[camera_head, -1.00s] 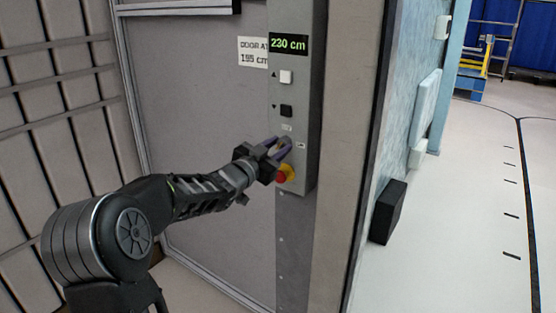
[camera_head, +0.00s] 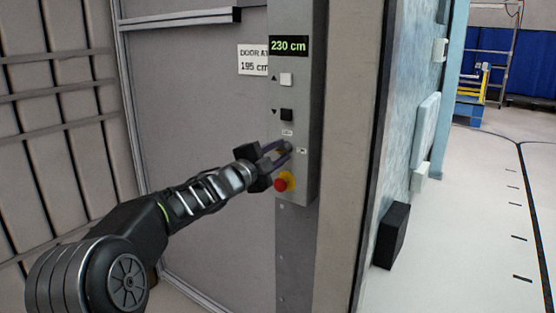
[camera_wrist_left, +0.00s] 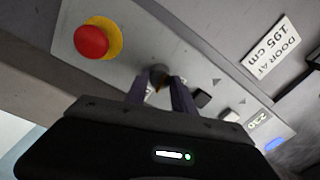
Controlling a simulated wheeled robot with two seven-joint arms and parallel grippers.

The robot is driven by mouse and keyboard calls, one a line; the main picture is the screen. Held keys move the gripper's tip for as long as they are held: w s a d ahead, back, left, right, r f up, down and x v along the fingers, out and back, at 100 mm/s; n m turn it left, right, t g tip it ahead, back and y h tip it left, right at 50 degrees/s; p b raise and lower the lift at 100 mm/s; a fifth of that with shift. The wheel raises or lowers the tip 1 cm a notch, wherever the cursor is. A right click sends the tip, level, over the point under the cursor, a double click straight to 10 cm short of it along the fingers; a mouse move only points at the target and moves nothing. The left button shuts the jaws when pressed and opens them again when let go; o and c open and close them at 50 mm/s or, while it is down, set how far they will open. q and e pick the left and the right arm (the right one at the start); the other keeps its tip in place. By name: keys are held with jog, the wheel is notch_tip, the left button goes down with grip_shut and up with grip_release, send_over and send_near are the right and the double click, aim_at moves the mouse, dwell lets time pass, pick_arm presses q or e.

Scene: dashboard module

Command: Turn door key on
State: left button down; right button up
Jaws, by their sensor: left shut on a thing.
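The grey control panel (camera_head: 297,120) stands upright on the wall and carries the door key switch. My left gripper (camera_head: 284,150) is at the panel, between the black button (camera_head: 286,115) and the red emergency button (camera_head: 281,184). In the left wrist view its two purple fingers are shut around the key (camera_wrist_left: 157,86), at the round key switch (camera_wrist_left: 158,72). The fingers hide most of the key, and I cannot tell which way it is turned. My right gripper is in neither view.
The display (camera_head: 289,46) reads 230 cm, and a sign (camera_head: 253,60) reads DOOR AT 195 cm. A white button (camera_head: 286,79) sits above the black one. A black box (camera_head: 391,236) is at the wall's foot; open floor lies to the right.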

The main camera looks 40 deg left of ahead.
pick_arm(q)
jog(key=shift+m, duration=0.6)
jog(key=c, duration=1.1)
grip_release()
jog(key=shift+o, duration=0.2)
jog(key=s, duration=0.7)
jog(key=shift+s+f+b, duration=0.25)
jog(key=shift+s+b, duration=0.1)
jog(key=shift+s, duration=0.05)
